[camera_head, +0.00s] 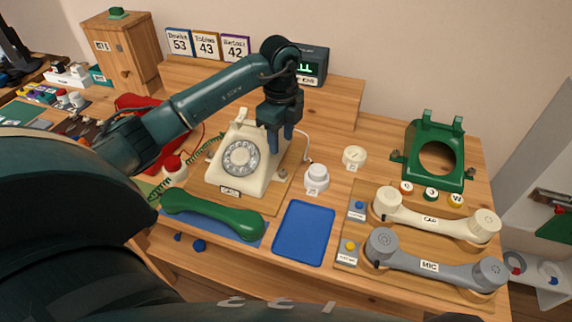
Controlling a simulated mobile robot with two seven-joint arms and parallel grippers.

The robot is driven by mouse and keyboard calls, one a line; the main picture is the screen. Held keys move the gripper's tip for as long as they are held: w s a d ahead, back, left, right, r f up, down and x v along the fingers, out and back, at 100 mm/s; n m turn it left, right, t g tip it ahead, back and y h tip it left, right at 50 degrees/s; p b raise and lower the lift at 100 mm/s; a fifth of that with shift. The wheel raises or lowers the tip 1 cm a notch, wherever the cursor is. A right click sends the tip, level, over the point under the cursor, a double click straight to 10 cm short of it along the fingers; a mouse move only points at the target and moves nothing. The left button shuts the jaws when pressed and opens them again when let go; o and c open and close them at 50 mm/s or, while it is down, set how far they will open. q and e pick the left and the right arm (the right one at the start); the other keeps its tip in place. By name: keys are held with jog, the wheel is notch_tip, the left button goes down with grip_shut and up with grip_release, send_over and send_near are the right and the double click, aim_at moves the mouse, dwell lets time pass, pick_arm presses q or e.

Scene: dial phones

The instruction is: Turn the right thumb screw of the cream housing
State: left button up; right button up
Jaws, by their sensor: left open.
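The cream housing (262,164) is a cream phone body with a grey dial (240,158) on its front. It stands on a wooden board at the middle left of the table. A small knob, seemingly its right thumb screw (282,174), shows low on its right side; it is too small to see its turn. My left gripper (279,138) points down over the upper right of the housing, open and with nothing visible between its fingers. I cannot tell whether it touches the housing. My right gripper is not in view.
A green handset (212,214) lies in front of the housing, beside a blue tray (303,232). A white knob part (316,177) stands just right of the board. A green housing (436,152) and cream and grey handsets (432,262) are farther right.

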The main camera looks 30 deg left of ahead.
aim_at(283, 171)
pick_arm(q)
notch_tip(283, 171, down, 10)
jog(key=shift+f, duration=0.25)
jog(key=shift+w, duration=0.1)
grip_shut()
dwell(0.4)
